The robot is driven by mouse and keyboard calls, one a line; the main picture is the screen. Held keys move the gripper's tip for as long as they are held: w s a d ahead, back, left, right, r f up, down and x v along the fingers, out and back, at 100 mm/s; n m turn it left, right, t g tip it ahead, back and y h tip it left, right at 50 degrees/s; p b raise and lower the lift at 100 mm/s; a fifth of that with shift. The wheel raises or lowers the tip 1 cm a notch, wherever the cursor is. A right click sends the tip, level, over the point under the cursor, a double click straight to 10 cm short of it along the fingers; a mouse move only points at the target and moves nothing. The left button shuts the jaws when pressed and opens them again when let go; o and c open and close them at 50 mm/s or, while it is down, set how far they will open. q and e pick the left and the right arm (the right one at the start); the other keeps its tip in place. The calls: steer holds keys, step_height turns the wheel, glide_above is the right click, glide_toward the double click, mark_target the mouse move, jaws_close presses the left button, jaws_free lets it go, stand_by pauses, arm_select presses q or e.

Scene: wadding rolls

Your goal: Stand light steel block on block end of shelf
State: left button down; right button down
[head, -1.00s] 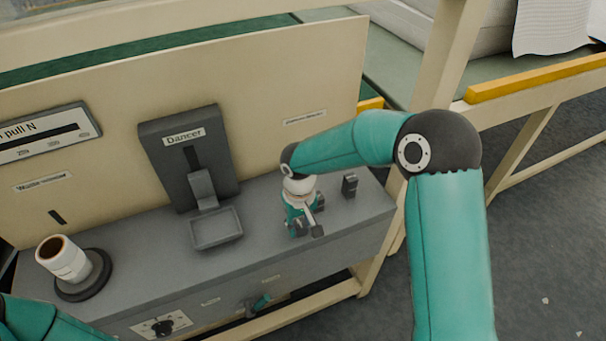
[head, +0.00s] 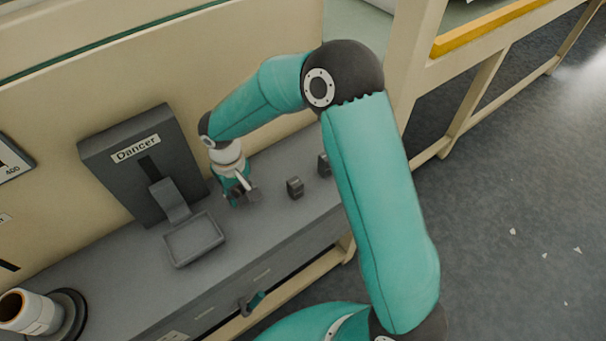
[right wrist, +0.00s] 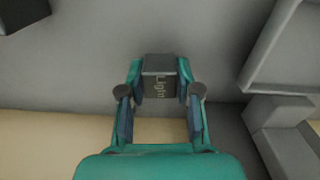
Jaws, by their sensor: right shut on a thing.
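The light steel block (right wrist: 159,79) is a small dark grey block lettered "Light" in the right wrist view. My right gripper (right wrist: 159,92) is shut on it, with one finger on each side. In the head view my right gripper (head: 243,195) points down over the grey shelf (head: 275,225), between the dancer tray and two other dark blocks. The fingers partly hide the held block there. I cannot tell whether it touches the shelf top. My left gripper is not in view.
Two dark blocks, a nearer one (head: 295,187) and a farther one (head: 324,165), stand right of the gripper. The dancer tray (head: 176,262) lies left of it. A cream back panel (head: 280,75) rises behind. A white roll (head: 28,313) stands at the lower left.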

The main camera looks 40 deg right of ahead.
steer(key=s+d+r+m+b, duration=0.1)
steer(key=s+d+r+m, duration=0.1)
steer(key=d+r+m, duration=0.65)
step_height(320, 180, up, 10)
steer(key=f+m+b, duration=0.1)
steer(key=m, duration=1)
glide_above(315, 193)
step_height(315, 193, down, 19)
steer(key=shift+r+b, duration=0.2)
steer(key=shift+b, duration=0.3)
steer(key=shift+f, duration=0.15)
steer(key=c, duration=0.8)
jaws_free()
